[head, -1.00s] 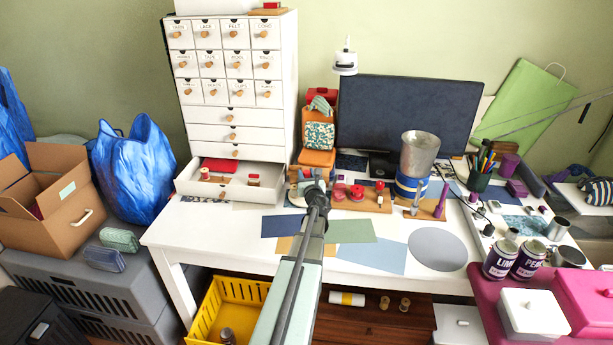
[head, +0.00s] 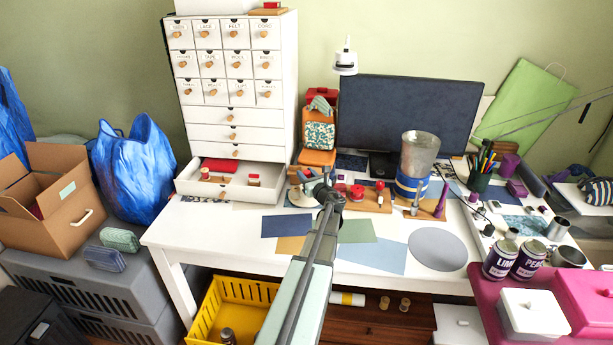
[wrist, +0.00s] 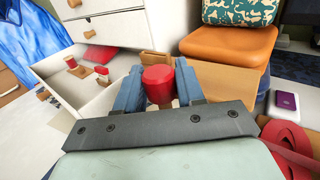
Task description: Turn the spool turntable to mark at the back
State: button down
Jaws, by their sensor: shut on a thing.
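A red spool (wrist: 160,82) with a wooden lower part is between the two blue fingers of my gripper (wrist: 158,92) in the wrist view. The gripper is shut on it. In the head view my gripper (head: 324,190) is low over the back of the white desk, in front of the orange cushioned stack. A pale round edge (head: 297,198), probably the spool turntable, shows just left of the gripper. My arm and gripper hide most of it. I cannot make out a mark.
The open white drawer (head: 232,188) with spools is left of the gripper. The orange and patterned stack (head: 318,140) stands behind. A wooden tray with red spools (head: 360,198) is close on the right. Flat colored sheets (head: 357,231) lie in front.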

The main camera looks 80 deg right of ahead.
jog(key=c, duration=0.8)
grip_release()
jog(key=v, duration=1.3)
jog(key=shift+s+a, duration=0.25)
jog(key=shift+a, duration=0.05)
